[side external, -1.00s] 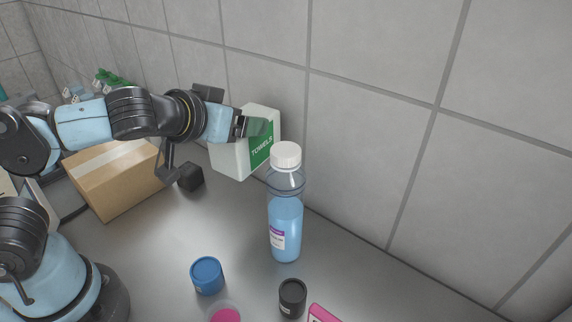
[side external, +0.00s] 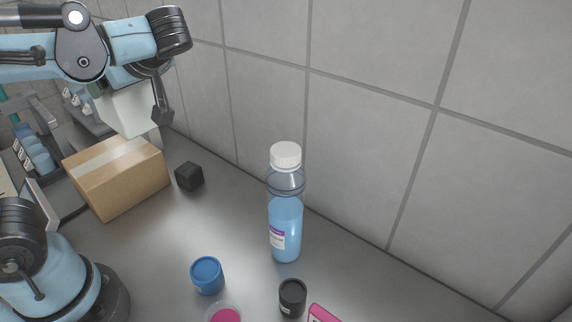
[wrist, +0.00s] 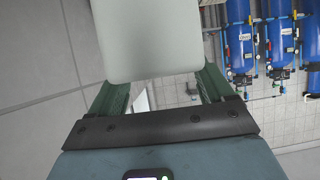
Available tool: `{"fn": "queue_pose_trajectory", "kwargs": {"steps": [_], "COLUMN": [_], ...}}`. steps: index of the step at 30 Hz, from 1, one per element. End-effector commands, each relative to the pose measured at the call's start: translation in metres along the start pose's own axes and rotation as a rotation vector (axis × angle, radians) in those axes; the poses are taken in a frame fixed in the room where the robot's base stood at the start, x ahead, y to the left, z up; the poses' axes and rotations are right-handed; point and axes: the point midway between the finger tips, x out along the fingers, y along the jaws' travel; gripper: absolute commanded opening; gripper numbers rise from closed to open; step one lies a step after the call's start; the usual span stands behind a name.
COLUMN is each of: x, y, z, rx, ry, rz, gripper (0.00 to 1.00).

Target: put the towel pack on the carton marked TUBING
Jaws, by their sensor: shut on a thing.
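The towel pack (side external: 127,112) is a white box held up at the upper left of the side view, partly hidden behind my arm. My gripper (side external: 97,90) is shut on it, its fingers mostly hidden there. In the wrist view the pale pack (wrist: 152,40) sits between the green fingers of my gripper (wrist: 155,82). A brown taped carton (side external: 120,185) stands on the bench below the pack. No TUBING mark shows on its visible faces. The pack appears above and behind the carton's far edge; I cannot tell the gap between them.
A black cube (side external: 189,176) sits right of the carton. A clear bottle of blue liquid (side external: 286,225), a blue jar (side external: 207,276) and a black jar (side external: 292,299) stand nearer the camera. Blue filter cylinders (wrist: 240,38) show in the wrist view. The bench between cube and bottle is clear.

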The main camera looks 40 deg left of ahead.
Motion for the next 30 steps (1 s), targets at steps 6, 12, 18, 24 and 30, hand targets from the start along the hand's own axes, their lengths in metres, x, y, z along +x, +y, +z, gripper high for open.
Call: {"fn": "queue_pose_trajectory", "kwargs": {"steps": [6,12,18,24,30], "x": [0.040,0.083,0.117,0.131,0.138], "y": [-0.011,-0.020,-0.025,-0.027,-0.027], "z": [0.001,0.003,0.005,0.006,0.019], "rx": [-0.010,-0.009,-0.007,-0.003,-0.002], "ry": [-0.001,0.000,-0.001,0.000,-0.001], "rz": [-0.018,-0.017,-0.013,-0.009,-0.007], "gripper": [0.27,0.27,0.27,0.27,0.27]}}
